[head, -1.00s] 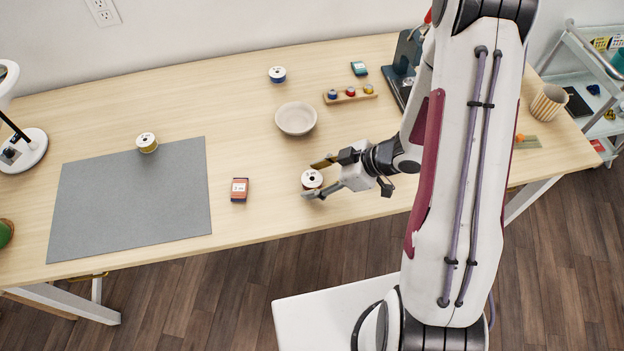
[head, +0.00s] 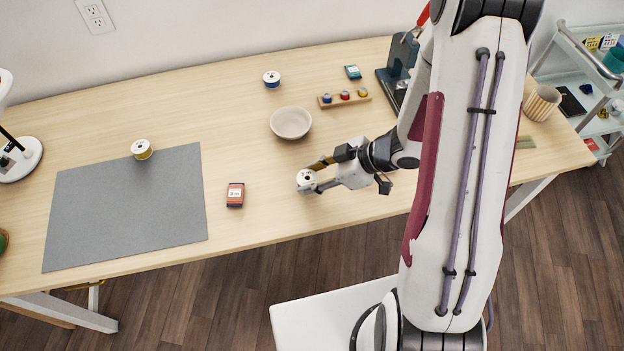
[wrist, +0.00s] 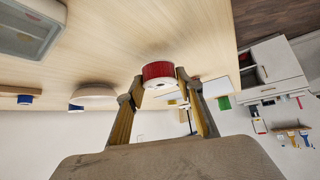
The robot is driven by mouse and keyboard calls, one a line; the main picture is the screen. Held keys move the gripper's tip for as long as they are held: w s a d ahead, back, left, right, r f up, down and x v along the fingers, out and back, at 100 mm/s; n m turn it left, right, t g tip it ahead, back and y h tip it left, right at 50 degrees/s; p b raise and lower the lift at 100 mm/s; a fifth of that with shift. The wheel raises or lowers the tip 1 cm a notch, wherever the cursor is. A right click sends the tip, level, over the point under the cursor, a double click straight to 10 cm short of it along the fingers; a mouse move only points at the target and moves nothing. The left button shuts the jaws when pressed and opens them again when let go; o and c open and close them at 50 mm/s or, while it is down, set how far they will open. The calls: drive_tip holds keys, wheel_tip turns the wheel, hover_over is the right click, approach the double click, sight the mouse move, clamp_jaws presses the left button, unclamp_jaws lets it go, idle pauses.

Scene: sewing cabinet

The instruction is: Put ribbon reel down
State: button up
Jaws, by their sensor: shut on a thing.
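My gripper (head: 312,178) is shut on a ribbon reel (head: 306,182) near the table's front edge, in the middle of the head view. The reel has a white face with a dark hole. The wrist view shows its red ribbon side (wrist: 158,70) between my two fingertips. It sits low at the tabletop; I cannot tell whether it touches the wood. Two similar reels stand elsewhere: a blue one (head: 271,83) at the back and a yellow one (head: 141,152) at the grey mat's back edge.
A small orange-red box (head: 235,195) lies left of the reel. A pale bowl (head: 291,123) stands behind it, with a wooden rack (head: 344,101) of small spools beyond. The grey mat (head: 125,215) is mostly bare. Bare wood (head: 260,225) lies along the front edge.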

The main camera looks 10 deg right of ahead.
sight(312, 179)
drive_tip(key=shift+r, duration=3.8)
drive_tip(key=w+a+f+n+g, duration=0.1)
drive_tip(key=w+a, duration=0.2)
drive_tip(key=a, duration=0.3)
drive_tip(key=w+a+f+n+g, duration=0.1)
drive_tip(key=w+a, duration=0.2)
drive_tip(key=a, duration=0.4)
drive_tip(key=w+a+f+n, duration=0.1)
drive_tip(key=w+a, duration=0.2)
drive_tip(key=a, duration=0.4)
drive_tip(key=shift+w+a+f+n+g+y, duration=0.15)
drive_tip(key=shift+f+n+g+y, duration=0.1)
drive_tip(key=shift+n+g+y, duration=0.15)
drive_tip(key=w+a+r+m+t, duration=0.1)
drive_tip(key=w+a+r+m, duration=0.1)
drive_tip(key=w+a, duration=0.2)
drive_tip(key=w+a+r+m+t+h, duration=0.1)
drive_tip(key=w+a+r+m+t, duration=0.1)
drive_tip(key=w, duration=0.6)
drive_tip(key=shift+w+a, duration=0.35)
drive_tip(key=shift+a, duration=0.55)
